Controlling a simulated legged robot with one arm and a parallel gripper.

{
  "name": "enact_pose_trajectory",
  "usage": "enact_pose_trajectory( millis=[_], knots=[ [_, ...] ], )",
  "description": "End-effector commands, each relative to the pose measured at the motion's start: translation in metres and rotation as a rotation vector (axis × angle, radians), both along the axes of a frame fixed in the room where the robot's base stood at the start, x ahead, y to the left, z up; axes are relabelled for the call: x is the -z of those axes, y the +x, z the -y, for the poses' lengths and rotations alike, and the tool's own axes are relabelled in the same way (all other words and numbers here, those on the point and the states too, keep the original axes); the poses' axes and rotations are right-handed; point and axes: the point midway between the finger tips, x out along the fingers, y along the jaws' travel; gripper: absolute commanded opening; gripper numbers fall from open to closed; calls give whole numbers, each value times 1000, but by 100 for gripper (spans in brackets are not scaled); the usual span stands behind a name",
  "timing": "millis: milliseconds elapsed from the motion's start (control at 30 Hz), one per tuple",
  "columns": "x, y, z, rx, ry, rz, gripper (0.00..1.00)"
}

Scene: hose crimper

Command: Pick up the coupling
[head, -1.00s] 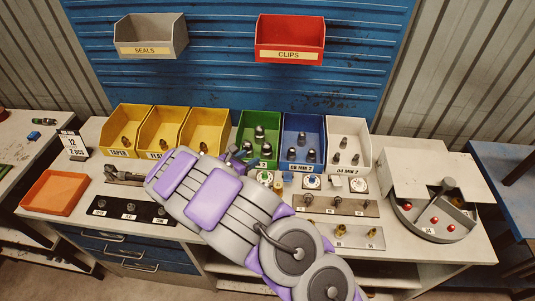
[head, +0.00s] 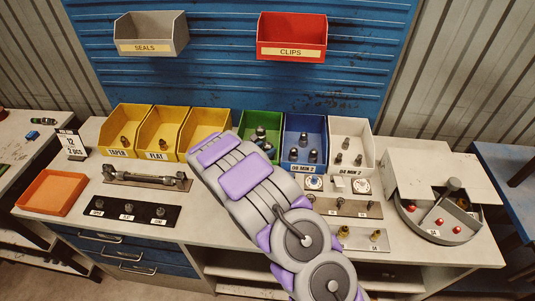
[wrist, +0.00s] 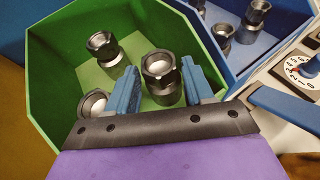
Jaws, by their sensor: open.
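Several metal couplings with dark collars sit in the green bin (wrist: 75,65). One coupling (wrist: 160,78) shows between my gripper's blue fingers in the wrist view. Another coupling (wrist: 104,47) stands farther back, and one (wrist: 92,103) is partly hidden by the left finger. My gripper (wrist: 159,68) is open and reaches into the bin, with a finger on either side of the middle coupling. I cannot tell whether the fingers touch it. In the head view, my arm hides the gripper and part of the green bin (head: 272,118), where couplings (head: 261,133) still show.
A blue bin (head: 316,122) with couplings stands right beside the green one, then a white bin (head: 364,132). Yellow bins (head: 160,122) stand left. A round tray (head: 410,222) is at the right. An orange tray (head: 52,182) is at the left.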

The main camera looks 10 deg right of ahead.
Motion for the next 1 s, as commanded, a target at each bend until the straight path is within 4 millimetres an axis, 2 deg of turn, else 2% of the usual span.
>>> enact_pose_trajectory(
  millis=[133, 667, 1000],
  knots=[
    [-1, 0, -1, -1, 0, 0, 50],
    [0, 0, -1, -1, 1, 0, 0],
    [-2, 0, 0, 0, 1, -1, 0]
  ],
)
